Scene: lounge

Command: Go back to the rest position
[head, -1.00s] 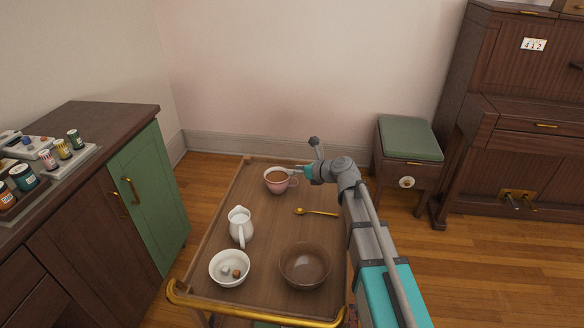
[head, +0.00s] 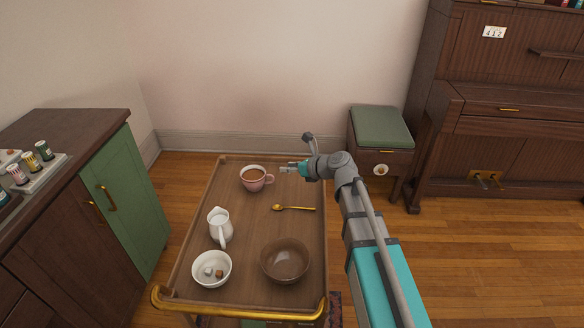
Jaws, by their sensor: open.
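My gripper (head: 289,168) is open and empty in the head view. It points left above the far right part of the wooden trolley (head: 197,190), just right of a pink cup (head: 252,185) with brown liquid. A small gap shows between the fingertips and the cup's handle. My arm reaches in from the lower right, along the trolley's right side.
On the trolley are a gold spoon (head: 293,208), a white jug (head: 219,230), a white bowl (head: 212,283) with small lumps, and a brown bowl (head: 285,279). A cabinet (head: 133,195) stands left, a green-topped stool (head: 381,127) and a piano (head: 480,150) right.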

